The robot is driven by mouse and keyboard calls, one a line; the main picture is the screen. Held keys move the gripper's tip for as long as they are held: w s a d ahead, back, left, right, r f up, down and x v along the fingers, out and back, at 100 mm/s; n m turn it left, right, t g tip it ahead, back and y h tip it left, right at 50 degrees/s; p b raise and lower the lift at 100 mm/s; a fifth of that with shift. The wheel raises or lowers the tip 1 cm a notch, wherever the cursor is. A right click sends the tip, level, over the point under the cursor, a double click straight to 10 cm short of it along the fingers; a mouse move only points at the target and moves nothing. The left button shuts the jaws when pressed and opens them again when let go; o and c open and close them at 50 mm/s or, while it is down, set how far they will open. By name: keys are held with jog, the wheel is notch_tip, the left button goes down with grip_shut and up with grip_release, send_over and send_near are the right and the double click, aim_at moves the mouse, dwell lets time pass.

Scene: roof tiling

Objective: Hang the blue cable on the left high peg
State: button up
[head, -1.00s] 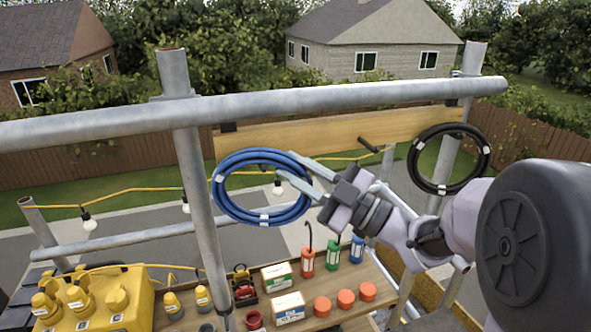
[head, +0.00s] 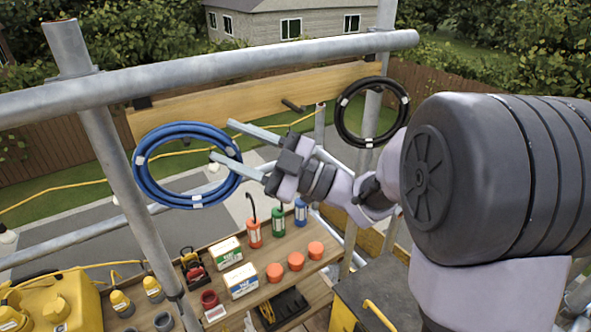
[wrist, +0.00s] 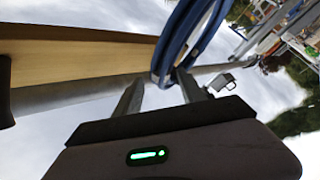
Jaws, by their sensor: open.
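The blue cable (head: 150,188) is a round coil with white ties, upright in front of the left end of the wooden board (head: 200,104). No peg shows at its top in the head view, so I cannot see what bears it. My gripper (head: 222,140) is open, with its two fingers spread at the coil's right side. In the wrist view the blue cable (wrist: 172,45) passes between the fingertips, and I see no firm grip on it. A dark peg (head: 293,105) sticks out lower near the board's middle, with nothing on it.
A black cable (head: 345,125) hangs at the board's right end. A grey scaffold rail (head: 220,72) crosses above, and an upright pole (head: 120,175) stands left, close to the blue coil. A wooden shelf (head: 300,262) below holds bottles, boxes and orange caps.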

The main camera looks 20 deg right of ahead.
jog(key=b+v, duration=0.2)
jog(key=v, duration=1.3)
jog(key=w+d+f+m+t+h+b, duration=0.1)
jog(key=w+d+m+t+h+b, duration=0.2)
jog(key=w+m+t+h+b, duration=0.55)
jog(key=d+f+m+g+h+b, duration=0.1)
jog(key=d+f+m+h+b, duration=0.25)
jog(key=f+m+h, duration=0.5)
jog(key=s+a+f+m+g+h+b, duration=0.2)
jog(key=s+f+m+g+b, duration=0.15)
jog(key=s+f, duration=0.4)
jog(key=s+a+f+m+g+h+b, duration=0.1)
jog(key=s+a+f+m+g+b, duration=0.3)
jog(key=f, duration=0.6)
jog(key=s+a+f+g+y+b, duration=0.1)
jog(key=s+a+f+g+b, duration=0.1)
jog(key=s, duration=0.4)
jog(key=s+a+f+g+y+b, duration=0.2)
jog(key=s+a+f+g, duration=0.1)
jog(key=s+a+f, duration=0.2)
jog(key=shift+s+f+n, duration=0.35)
jog(key=shift+s+f, duration=0.3)
jog(key=shift+s, duration=0.25)
